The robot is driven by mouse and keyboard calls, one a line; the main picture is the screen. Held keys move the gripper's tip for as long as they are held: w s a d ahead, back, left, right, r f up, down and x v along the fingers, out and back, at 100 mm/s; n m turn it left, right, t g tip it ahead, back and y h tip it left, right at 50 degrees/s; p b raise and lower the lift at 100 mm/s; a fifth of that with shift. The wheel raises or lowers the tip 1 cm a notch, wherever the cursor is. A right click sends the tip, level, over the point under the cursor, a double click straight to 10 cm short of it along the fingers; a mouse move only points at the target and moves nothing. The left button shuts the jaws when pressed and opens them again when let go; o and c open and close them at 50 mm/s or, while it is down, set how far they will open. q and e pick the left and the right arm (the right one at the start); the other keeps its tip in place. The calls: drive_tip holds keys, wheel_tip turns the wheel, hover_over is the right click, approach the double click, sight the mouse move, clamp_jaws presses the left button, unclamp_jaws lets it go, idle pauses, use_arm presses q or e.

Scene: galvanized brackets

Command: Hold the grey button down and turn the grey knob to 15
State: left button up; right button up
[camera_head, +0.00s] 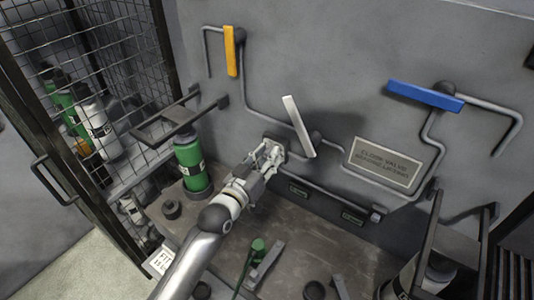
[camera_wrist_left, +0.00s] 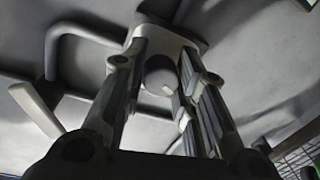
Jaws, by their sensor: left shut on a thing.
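My left gripper (camera_head: 268,156) reaches in from the lower left to the grey wall, its fingertips at a small grey mounting plate (camera_head: 279,146). In the left wrist view the round grey knob (camera_wrist_left: 160,75) sits between the fingers of the gripper (camera_wrist_left: 163,65), with a small light mark on its face. The gripper is shut on the knob, which the fingers mostly hide in the head view. I cannot read a scale or the knob's setting. I cannot make out the grey button for sure. My right gripper is not in view.
A white lever (camera_head: 299,127) is close beside the gripper. A yellow lever (camera_head: 231,52), a blue lever (camera_head: 425,96), pipes and a sign (camera_head: 385,164) are on the wall. A green cylinder (camera_head: 192,165) stands left of the gripper. A mesh cage (camera_head: 110,60) bounds the left.

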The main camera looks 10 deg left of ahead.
use_arm(q)
drive_tip(key=o, duration=1)
drive_tip(key=shift+o, duration=0.2)
drive_tip(key=v, duration=1.2)
